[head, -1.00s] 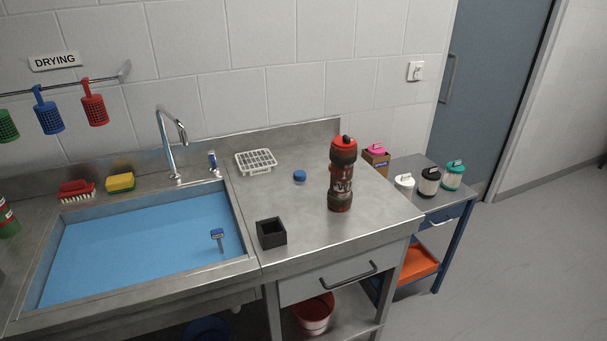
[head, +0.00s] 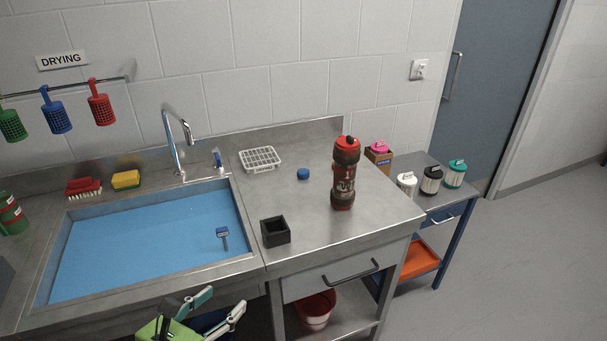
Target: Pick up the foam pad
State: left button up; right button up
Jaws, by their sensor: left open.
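A yellow sponge-like pad (head: 126,180), the one thing here that looks like a foam pad, lies on the steel ledge behind the sink, left of the tap. My left gripper (head: 220,305) shows at the bottom edge, in front of the sink's front rim. It is open with nothing between its fingers, and it is well apart from the pad. My right gripper is out of view.
A red brush (head: 84,188) lies just left of the pad. The tap (head: 178,140) rises to its right. The blue-bottomed sink (head: 150,245) lies between pad and gripper. A black open box (head: 276,232), white rack (head: 260,159) and red-and-black bottle (head: 344,175) stand on the counter.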

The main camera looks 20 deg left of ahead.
aim_at(302, 173)
jog(key=i, duration=1.5)
